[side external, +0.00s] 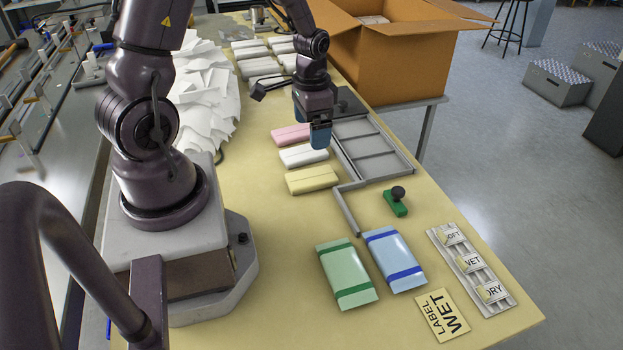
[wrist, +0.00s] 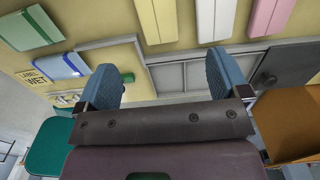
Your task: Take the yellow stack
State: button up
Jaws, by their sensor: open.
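The yellow stack (side external: 312,179) lies flat on the table, the nearest of three stacks in a row in the side view. In the wrist view the yellow stack (wrist: 157,18) is at the top, ahead of the fingers. A white stack (side external: 303,155) and a pink stack (side external: 291,134) lie behind it. My gripper (side external: 320,134) hangs above the table beside the white and pink stacks, apart from the yellow one. Its blue fingers are spread with nothing between them in the wrist view (wrist: 163,80).
A grey metal tray (side external: 370,150) with an L-shaped rail adjoins the stacks. A green-based stamp (side external: 395,202), green pack (side external: 346,274), blue pack (side external: 395,259), WET label (side external: 441,315) and label rack (side external: 470,268) are nearer. An open cardboard box (side external: 412,55) stands behind.

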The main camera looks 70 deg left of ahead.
aim_at(311, 176)
jog(key=f, duration=1.2)
jog(key=shift+s+d+f, duration=0.1)
jog(key=shift+d+f, duration=0.1)
jog(key=shift+f, duration=0.15)
jog(key=c, duration=1)
